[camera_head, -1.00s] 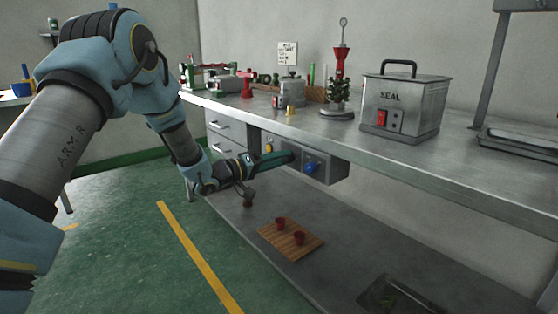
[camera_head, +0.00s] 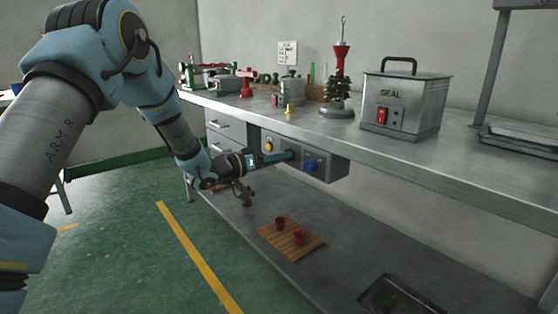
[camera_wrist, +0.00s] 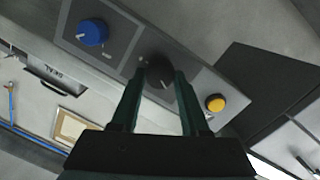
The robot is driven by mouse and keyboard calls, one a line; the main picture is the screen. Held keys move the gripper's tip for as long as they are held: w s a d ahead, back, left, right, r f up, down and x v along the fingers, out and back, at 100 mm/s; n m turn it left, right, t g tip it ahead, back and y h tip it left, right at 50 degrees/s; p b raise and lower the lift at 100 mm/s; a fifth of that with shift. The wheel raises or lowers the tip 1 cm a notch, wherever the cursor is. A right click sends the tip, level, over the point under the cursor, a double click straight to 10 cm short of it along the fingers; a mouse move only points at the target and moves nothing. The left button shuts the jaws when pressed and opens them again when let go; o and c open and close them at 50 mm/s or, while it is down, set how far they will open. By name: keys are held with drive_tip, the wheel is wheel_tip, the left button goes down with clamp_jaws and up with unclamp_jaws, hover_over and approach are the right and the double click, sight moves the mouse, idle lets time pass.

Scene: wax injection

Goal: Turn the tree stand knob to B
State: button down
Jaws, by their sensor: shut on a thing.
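A control panel (camera_head: 326,160) hangs under the front edge of the workbench. A dark round knob (camera_wrist: 159,72) with a white pointer line sits in its middle, between a blue knob (camera_wrist: 92,32) and a yellow knob or button (camera_wrist: 215,103). My gripper (camera_wrist: 164,76) has its two teal fingers on either side of the dark knob and is shut on it. In the wrist view the pointer line slants to the lower right. No letters around this knob can be read. A dark green tree on a round stand (camera_head: 338,112) stands on the bench.
A steel SEAL box (camera_head: 405,103) stands on the bench. Drawers (camera_head: 222,122) lie left of the panel. Below, a wooden board (camera_head: 277,240) with red cups and a dark tray (camera_head: 372,298) lie on the lower shelf. The green floor at left is open.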

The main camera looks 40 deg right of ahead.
drive_tip(key=m+t+b, duration=0.1)
drive_tip(key=m+b, duration=0.8)
drive_tip(key=b, duration=0.2)
drive_tip(key=m+t+b, duration=0.1)
drive_tip(key=m+b, duration=0.8)
drive_tip(key=b, duration=0.1)
drive_tip(key=m+t+b, duration=0.1)
drive_tip(key=m+b, duration=0.9)
drive_tip(key=b, duration=0.1)
drive_tip(key=shift+s+f+h+b, duration=0.3)
drive_tip(key=shift+h, duration=0.1)
drive_tip(key=shift+r, duration=0.15)
drive_tip(key=shift+c, duration=2)
unclamp_jaws()
